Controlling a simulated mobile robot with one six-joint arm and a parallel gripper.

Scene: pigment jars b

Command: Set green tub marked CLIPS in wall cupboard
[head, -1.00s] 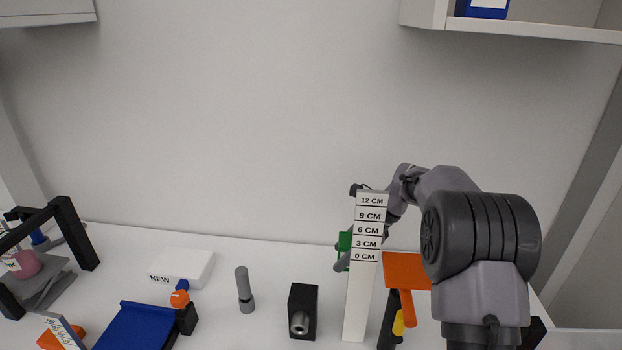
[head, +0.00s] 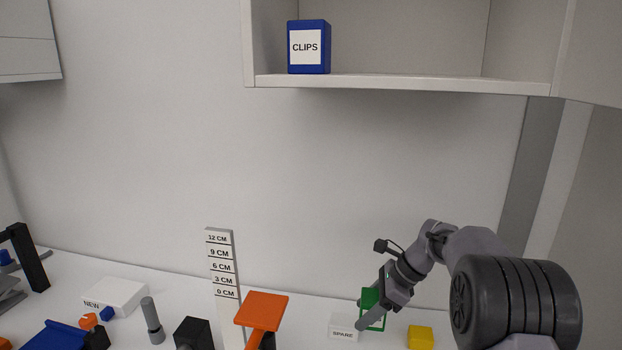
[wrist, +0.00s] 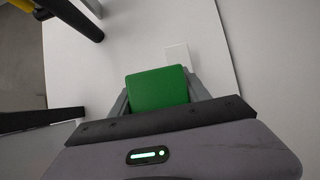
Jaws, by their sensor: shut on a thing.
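The green tub (head: 371,298) is between the fingers of my gripper (head: 372,310), low over the back right of the white table. Its white label is mostly hidden by a finger, so I cannot read it. In the wrist view the plain green face of the tub (wrist: 157,89) fills the space between the two grey fingers. I cannot tell whether the tub touches the table. The open wall cupboard (head: 400,83) hangs above, with a blue tub marked CLIPS (head: 309,47) standing at its left end.
A white box marked SPARE (head: 343,327) stands just left of my gripper, and a yellow block (head: 420,337) to its right. A marked height post (head: 224,285) and an orange-topped stand (head: 262,310) are further left. The cupboard shelf right of the blue tub is clear.

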